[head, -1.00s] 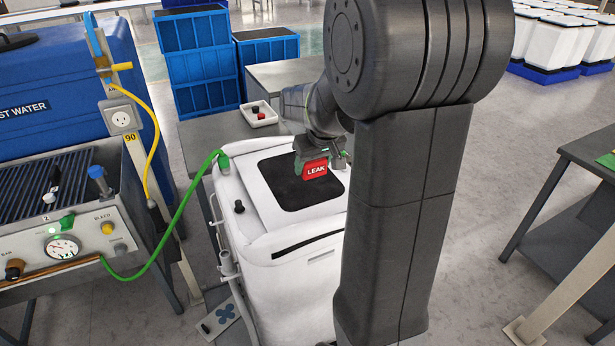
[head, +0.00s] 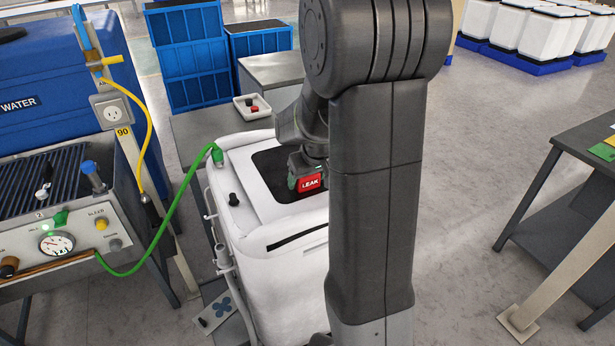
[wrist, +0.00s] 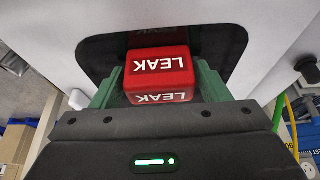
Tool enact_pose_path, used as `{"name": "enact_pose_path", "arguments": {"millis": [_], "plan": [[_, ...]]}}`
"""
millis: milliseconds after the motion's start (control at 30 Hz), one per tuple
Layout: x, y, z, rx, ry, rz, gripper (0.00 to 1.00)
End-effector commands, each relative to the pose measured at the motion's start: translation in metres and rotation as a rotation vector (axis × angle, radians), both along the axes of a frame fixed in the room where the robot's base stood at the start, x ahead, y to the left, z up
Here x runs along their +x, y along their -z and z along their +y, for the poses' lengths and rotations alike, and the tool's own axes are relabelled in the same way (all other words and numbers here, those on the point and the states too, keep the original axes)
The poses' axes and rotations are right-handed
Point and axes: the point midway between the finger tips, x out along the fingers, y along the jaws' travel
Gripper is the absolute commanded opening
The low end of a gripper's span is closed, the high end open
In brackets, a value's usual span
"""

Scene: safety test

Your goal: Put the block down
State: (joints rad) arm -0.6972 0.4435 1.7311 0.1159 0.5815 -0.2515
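The red block (head: 309,182) marked LEAK is in my gripper (head: 306,178), over the front right part of the black pad (head: 268,163) on top of the white machine (head: 268,226). In the wrist view the block (wrist: 160,72) sits between the two green fingers (wrist: 158,88), which press on its sides. The black pad (wrist: 222,42) lies behind it there. I cannot tell whether the block's underside touches the pad. My arm hides the right side of the machine in the head view.
A green hose (head: 171,222) runs from the machine's corner to the gauge panel (head: 80,235) at left. A black knob (head: 233,199) sticks up left of the pad. A dark table (head: 575,150) stands at right.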

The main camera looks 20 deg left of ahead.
Motion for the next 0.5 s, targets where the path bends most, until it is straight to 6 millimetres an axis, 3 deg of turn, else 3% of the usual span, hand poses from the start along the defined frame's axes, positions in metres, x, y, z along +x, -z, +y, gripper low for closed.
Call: {"name": "enact_pose_path", "arguments": {"millis": [333, 500], "plan": [[0.000, -0.001, 0.000, 0.000, 0.000, 0.000, 0.79], [-0.001, -0.012, -0.002, 0.002, 0.000, -0.003, 0.79]]}}
